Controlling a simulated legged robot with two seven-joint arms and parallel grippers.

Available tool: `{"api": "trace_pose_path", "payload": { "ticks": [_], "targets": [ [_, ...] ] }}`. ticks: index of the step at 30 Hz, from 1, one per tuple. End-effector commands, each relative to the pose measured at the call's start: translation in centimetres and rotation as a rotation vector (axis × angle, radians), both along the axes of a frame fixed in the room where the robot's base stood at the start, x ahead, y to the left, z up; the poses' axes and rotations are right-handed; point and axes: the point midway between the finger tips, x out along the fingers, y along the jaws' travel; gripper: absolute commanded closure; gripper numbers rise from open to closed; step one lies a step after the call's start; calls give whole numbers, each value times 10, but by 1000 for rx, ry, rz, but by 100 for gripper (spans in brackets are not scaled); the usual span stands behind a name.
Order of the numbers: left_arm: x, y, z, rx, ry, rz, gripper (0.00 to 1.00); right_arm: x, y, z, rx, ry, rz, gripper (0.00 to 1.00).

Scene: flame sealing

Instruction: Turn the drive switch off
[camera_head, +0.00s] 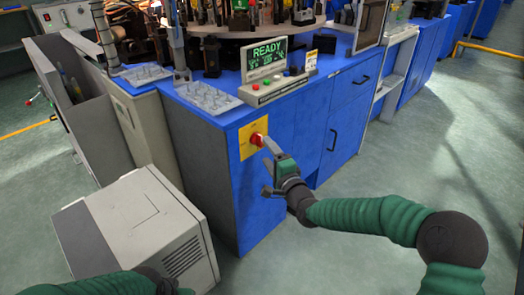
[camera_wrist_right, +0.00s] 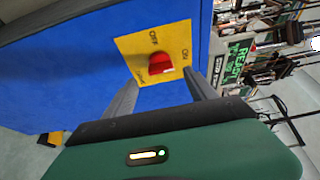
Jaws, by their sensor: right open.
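The drive switch is a red knob (camera_head: 257,139) on a yellow plate (camera_head: 248,149), on the side of the blue cabinet near its front corner. In the right wrist view the red knob (camera_wrist_right: 161,64) sits on the yellow plate (camera_wrist_right: 180,39), marked OFF and ON. My right gripper (camera_head: 268,143) is at the knob in the head view. Its fingers (camera_wrist_right: 158,88) are open, spread to either side of the knob in the wrist view; I cannot tell whether they touch it. Of my left arm, only a green part shows at the bottom left; its gripper is not in view.
A control box (camera_head: 275,88) with a green READY display and buttons stands on the blue cabinet (camera_head: 285,130). A grey boxy unit (camera_head: 135,215) stands on the floor at left. The floor (camera_head: 440,150) at right is clear.

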Motion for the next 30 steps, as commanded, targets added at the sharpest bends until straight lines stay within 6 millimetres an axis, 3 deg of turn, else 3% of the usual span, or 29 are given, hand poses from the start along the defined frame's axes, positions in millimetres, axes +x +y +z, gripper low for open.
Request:
{"api": "trace_pose_path", "payload": {
  "ticks": [1,7,18,30],
  "targets": [
    [0,0,-10,0,0,0,64,11,6,-6,2,-1,1,35],
    [0,0,-20,0,0,0,64,42,18,-2,-1,-1,1,35],
    [0,0,-20,0,-1,0,64,50,21,0,-2,0,0,36],
    [0,0,-20,0,-1,0,64,49,21,-1,-3,2,1,88]
  ]
}}
